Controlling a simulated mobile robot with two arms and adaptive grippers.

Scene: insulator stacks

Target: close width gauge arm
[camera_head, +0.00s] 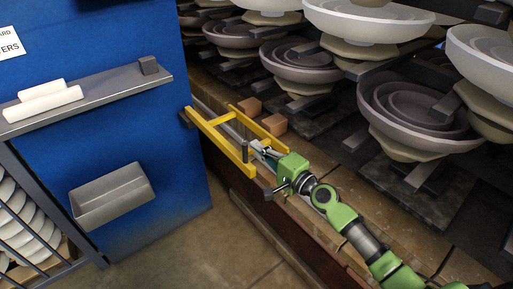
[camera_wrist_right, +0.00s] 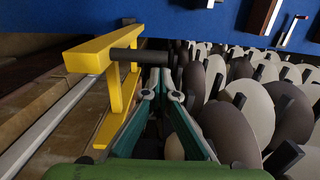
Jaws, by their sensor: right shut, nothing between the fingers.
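The width gauge arm (camera_head: 221,134) is a yellow frame of two long bars joined by cross-pieces. It stands out over the ledge beside the blue panel. A dark upright handle (camera_head: 245,152) sits near its outer end. In the right wrist view the yellow bar (camera_wrist_right: 101,52) is at upper left, and its dark handle (camera_wrist_right: 142,56) points across in front of my fingers. My right gripper (camera_head: 257,147) is shut and empty, with its tips close to the handle. I cannot tell whether they touch. My left gripper is not in view.
A blue panel (camera_head: 135,120) with a grey shelf (camera_head: 115,90) and a grey bin (camera_head: 112,196) stands at left. Stacked insulator dishes (camera_head: 415,108) fill the upper right. Two brown blocks (camera_head: 250,106) lie behind the yellow arm. The floor (camera_head: 215,250) at bottom is clear.

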